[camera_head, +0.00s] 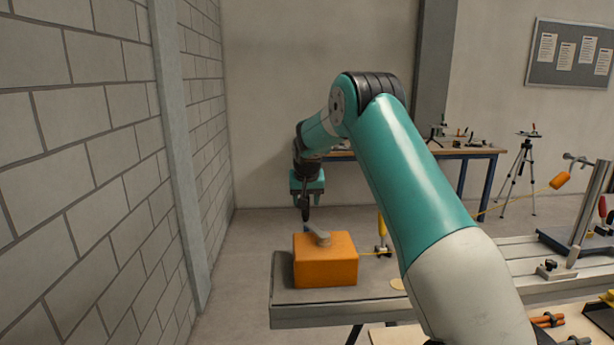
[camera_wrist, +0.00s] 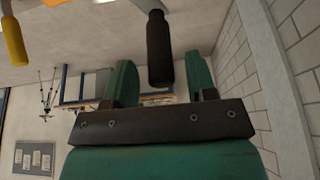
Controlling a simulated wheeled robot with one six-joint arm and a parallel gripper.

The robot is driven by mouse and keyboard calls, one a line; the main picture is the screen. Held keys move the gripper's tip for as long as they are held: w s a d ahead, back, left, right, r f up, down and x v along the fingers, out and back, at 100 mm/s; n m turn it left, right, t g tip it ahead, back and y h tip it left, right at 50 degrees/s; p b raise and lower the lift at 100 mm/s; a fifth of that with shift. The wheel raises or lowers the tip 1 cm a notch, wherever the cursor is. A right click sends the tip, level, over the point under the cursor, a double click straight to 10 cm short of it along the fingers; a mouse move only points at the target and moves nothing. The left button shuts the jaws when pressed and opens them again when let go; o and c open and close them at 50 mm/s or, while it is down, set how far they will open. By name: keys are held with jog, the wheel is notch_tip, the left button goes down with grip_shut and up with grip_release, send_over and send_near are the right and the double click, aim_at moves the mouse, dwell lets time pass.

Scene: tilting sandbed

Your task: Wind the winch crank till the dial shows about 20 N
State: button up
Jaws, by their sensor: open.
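The winch is an orange box (camera_head: 325,262) at the left end of the grey bench in the head view. A grey crank arm (camera_head: 318,236) lies on its top and slants up to the left. My gripper (camera_head: 306,192) is above the crank, pointing down. In the wrist view a black crank handle (camera_wrist: 159,48) appears between the two green fingers of my open gripper (camera_wrist: 160,72), with a gap on each side. I cannot tell whether the handle is fully between them in depth. No readable dial shows in either view.
The grey bench (camera_head: 290,312) runs right, partly hidden by my arm. A yellow upright (camera_head: 382,228) stands near the winch, and a thin line leaves its right side. An orange cylinder (camera_head: 560,180) is at the far right. A block wall (camera_head: 90,150) stands left.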

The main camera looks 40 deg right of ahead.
jog(key=b+v, duration=0.2)
jog(key=v, duration=1.2)
jog(key=s+a+f+n+y, duration=0.15)
jog(key=s+a+n, duration=0.35)
jog(key=a, duration=0.7)
jog(key=s+a+n+y, duration=0.2)
jog(key=s+a, duration=0.4)
jog(key=a, duration=0.5)
jog(key=s+a+f+n+g+y, duration=0.1)
jog(key=s+a, duration=0.3)
jog(key=s, duration=0.4)
jog(key=s+a+f+n+g+y, duration=0.1)
jog(key=s+a+n, duration=0.3)
jog(key=s, duration=0.4)
jog(key=s+a+f+n+g+y, duration=0.1)
jog(key=s+a+f+n, duration=0.1)
jog(key=s+a, duration=0.3)
jog(key=s+f, duration=0.1)
jog(key=s, duration=0.2)
jog(key=shift+s+a+n+g, duration=0.15)
jog(key=shift+a+n+g, duration=0.15)
jog(key=shift+a, duration=0.1)
